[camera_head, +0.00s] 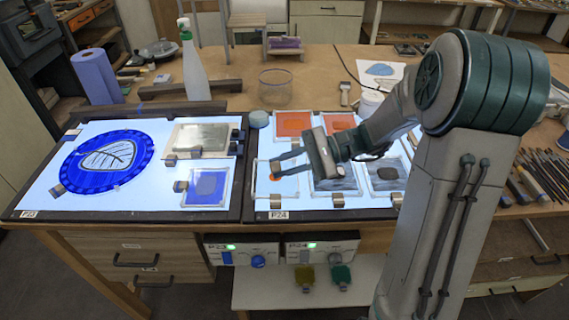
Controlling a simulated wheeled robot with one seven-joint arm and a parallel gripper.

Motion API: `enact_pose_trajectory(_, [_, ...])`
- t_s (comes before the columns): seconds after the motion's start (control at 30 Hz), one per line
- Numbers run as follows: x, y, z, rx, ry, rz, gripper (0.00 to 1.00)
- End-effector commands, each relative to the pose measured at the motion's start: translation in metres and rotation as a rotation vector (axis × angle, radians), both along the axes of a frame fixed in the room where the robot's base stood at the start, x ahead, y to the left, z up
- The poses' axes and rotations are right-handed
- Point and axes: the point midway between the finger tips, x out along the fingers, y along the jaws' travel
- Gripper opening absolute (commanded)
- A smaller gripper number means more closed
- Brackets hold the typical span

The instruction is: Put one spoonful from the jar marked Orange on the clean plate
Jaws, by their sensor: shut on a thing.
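My gripper (276,166) reaches in from the right over the front left part of the right light panel. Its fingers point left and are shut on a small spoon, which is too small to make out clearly. A small orange patch (275,178) shows right at the fingertips. I cannot tell whether it is paint on the spoon or on the glass. Below it lies a clear, pale plate (289,188), the only one there without a visible colour fill. A jar marked Orange cannot be made out; my arm hides part of the table.
Orange plates (293,124) and grey plates (386,173) lie on the right panel. A spray bottle (192,70), a glass bowl (275,86) and a white pot (371,102) stand behind.

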Motion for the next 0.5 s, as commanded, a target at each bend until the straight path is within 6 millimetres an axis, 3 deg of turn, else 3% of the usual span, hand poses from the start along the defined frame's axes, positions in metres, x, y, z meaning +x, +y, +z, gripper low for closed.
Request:
enact_pose_trajectory(0.27, [0.0,0.0,0.002,-0.002,0.003,-0.001,0.0])
enact_pose_trajectory(0.5, [0.0,0.0,0.02,-0.002,0.002,0.0,0.0])
